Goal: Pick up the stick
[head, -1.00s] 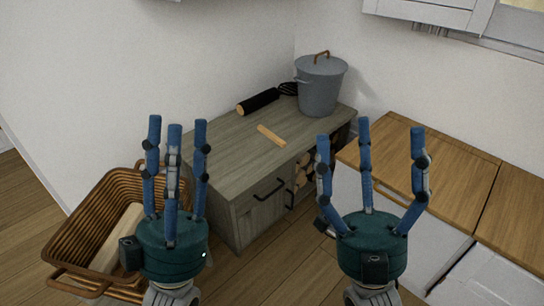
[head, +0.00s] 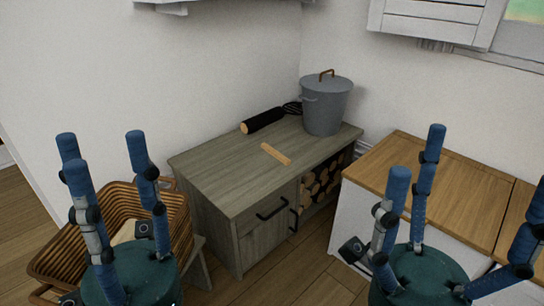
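The stick (head: 276,154) is a short, light wooden piece lying flat on the grey wooden cabinet top (head: 222,171), near its middle. My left gripper (head: 93,150) has blue fingers on a green palm. It is open and empty at the lower left, in front of the basket and apart from the stick. My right gripper (head: 460,175) is open and empty at the lower right, in front of the wood-topped counter. Its right finger is partly cut off by the picture edge. Nothing covers the stick.
A grey lidded pot (head: 326,106) stands at the cabinet's back corner. A wood-topped counter (head: 455,190) is at right. Logs (head: 322,183) fill the cabinet's open shelf.

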